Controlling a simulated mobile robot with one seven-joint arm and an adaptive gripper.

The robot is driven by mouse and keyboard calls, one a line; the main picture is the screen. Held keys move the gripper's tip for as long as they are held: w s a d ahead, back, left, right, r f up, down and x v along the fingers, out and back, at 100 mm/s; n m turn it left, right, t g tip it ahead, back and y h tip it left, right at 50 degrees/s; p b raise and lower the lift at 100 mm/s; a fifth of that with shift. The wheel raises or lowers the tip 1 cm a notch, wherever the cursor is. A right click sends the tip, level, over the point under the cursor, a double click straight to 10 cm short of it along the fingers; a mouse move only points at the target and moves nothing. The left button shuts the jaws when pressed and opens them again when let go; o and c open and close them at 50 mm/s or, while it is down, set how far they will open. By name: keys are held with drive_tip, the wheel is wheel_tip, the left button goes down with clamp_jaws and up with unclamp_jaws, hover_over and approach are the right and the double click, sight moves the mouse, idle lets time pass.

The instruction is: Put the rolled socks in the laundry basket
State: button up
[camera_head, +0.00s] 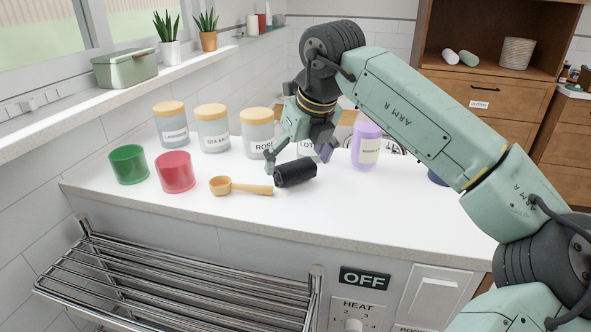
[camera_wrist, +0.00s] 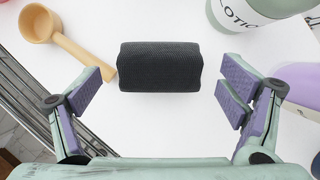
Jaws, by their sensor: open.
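The dark rolled socks (camera_head: 296,173) lie on the white counter beside the wooden scoop; in the wrist view the socks (camera_wrist: 160,66) lie crosswise, ahead of and between my fingers. My gripper (camera_head: 297,157) is open and empty just above and behind them. The wrist view shows both purple finger pads of my gripper (camera_wrist: 163,90) spread wide, with gaps on both sides of the socks. A pale woven basket (camera_head: 517,53) stands on the cabinet shelf at the back right; I cannot tell whether it is the laundry basket.
A wooden scoop (camera_head: 240,187) lies left of the socks. Green (camera_head: 128,164) and red (camera_head: 175,172) cups and lidded jars (camera_head: 213,130) stand further left and behind. A purple bottle (camera_head: 365,147) stands right. A metal rack (camera_head: 180,285) is below the counter.

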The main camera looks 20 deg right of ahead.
drive_tip(key=shift+x, duration=0.95)
drive_tip(key=shift+r, duration=0.1)
drive_tip(key=c, duration=1.3)
drive_tip(key=shift+r, duration=0.1)
drive_tip(key=shift+c, duration=0.2)
